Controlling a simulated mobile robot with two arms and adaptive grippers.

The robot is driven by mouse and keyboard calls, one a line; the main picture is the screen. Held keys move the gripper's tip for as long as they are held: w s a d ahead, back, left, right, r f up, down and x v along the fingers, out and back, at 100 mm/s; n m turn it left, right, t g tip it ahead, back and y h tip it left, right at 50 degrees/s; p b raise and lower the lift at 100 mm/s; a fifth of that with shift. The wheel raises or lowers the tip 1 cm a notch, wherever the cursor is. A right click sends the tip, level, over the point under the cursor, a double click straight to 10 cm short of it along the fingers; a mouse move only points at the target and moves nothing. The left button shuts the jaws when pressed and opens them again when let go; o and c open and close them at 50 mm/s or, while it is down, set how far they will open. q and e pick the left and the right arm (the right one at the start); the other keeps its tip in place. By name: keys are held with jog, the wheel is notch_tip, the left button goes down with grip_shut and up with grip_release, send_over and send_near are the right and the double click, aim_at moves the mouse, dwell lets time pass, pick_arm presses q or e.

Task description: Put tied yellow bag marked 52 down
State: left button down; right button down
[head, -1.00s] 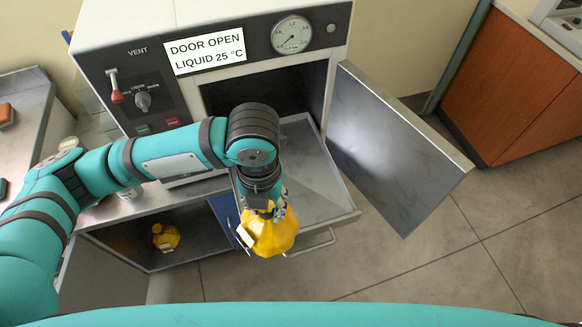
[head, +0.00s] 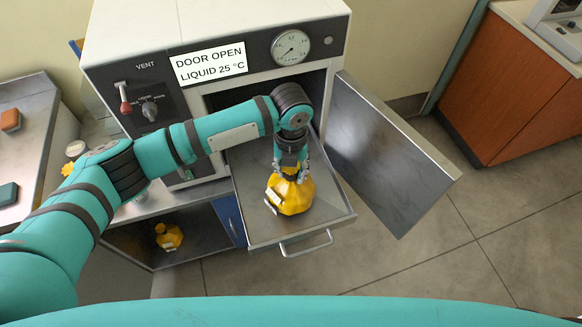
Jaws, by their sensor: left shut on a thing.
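My left gripper (head: 290,172) points down and is shut on the bag's tied top. The bag is over the tray's middle; I cannot tell whether its bottom touches the tray. The number on its tag is too small to read. My right gripper is not in view.
Another yellow bag (head: 168,236) sits in the open cabinet below left. The tray around the held bag is clear.

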pick_arm(q)
jog(key=shift+f, duration=0.4)
jog(key=shift+f, duration=0.15)
jog(key=c, duration=1)
grip_release()
jog(key=shift+o, duration=0.2)
